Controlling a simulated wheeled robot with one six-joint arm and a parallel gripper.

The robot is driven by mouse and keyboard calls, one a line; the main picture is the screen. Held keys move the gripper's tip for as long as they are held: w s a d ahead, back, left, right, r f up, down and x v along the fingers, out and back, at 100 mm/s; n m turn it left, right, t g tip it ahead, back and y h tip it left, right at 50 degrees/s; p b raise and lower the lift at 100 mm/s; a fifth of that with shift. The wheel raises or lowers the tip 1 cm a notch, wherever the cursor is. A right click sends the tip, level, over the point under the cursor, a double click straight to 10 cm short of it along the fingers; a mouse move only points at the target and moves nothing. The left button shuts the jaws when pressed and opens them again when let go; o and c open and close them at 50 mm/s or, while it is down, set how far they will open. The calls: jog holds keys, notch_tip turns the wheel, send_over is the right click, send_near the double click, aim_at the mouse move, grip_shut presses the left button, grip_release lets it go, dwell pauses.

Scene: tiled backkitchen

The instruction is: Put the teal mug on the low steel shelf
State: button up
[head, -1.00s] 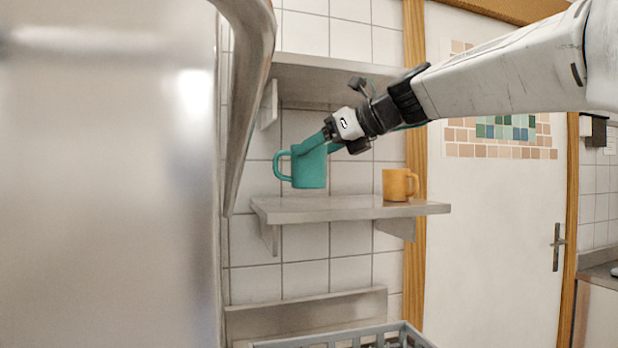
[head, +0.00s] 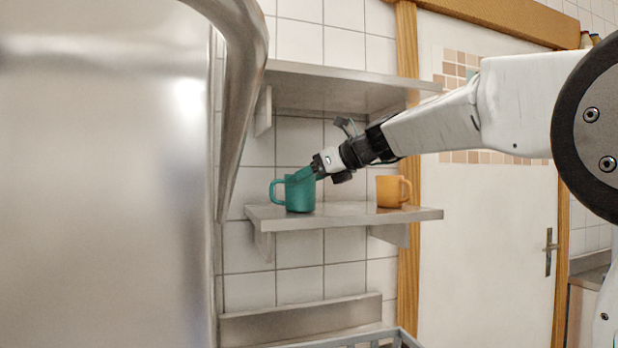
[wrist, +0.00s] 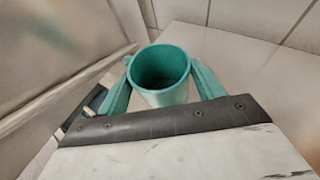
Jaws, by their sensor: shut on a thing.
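The teal mug (head: 299,194) is upright at the left part of the low steel shelf (head: 345,214), its handle to the left. Its base appears to be at the shelf surface; I cannot tell whether it bears on it. My gripper (head: 311,176) comes in from the upper right and is shut on the mug. In the wrist view, the teal fingers (wrist: 160,90) flank the mug (wrist: 160,68) on both sides, and its inside looks empty.
An orange mug (head: 388,191) stands on the same shelf to the right. A higher steel shelf (head: 330,85) hangs above my gripper. A large steel surface with a curved handle (head: 240,90) is close on the left. A grey crate (head: 372,338) is below.

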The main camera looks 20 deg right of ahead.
jog(key=shift+f, duration=0.1)
jog(key=o, duration=1.1)
jog(key=shift+o, duration=0.2)
jog(key=shift+s+d+r, duration=0.2)
jog(key=shift+r, duration=0.05)
jog(key=v, duration=1.1)
jog(key=shift+s, duration=0.15)
jog(key=shift+d+r, duration=0.1)
jog(key=shift+r, duration=0.05)
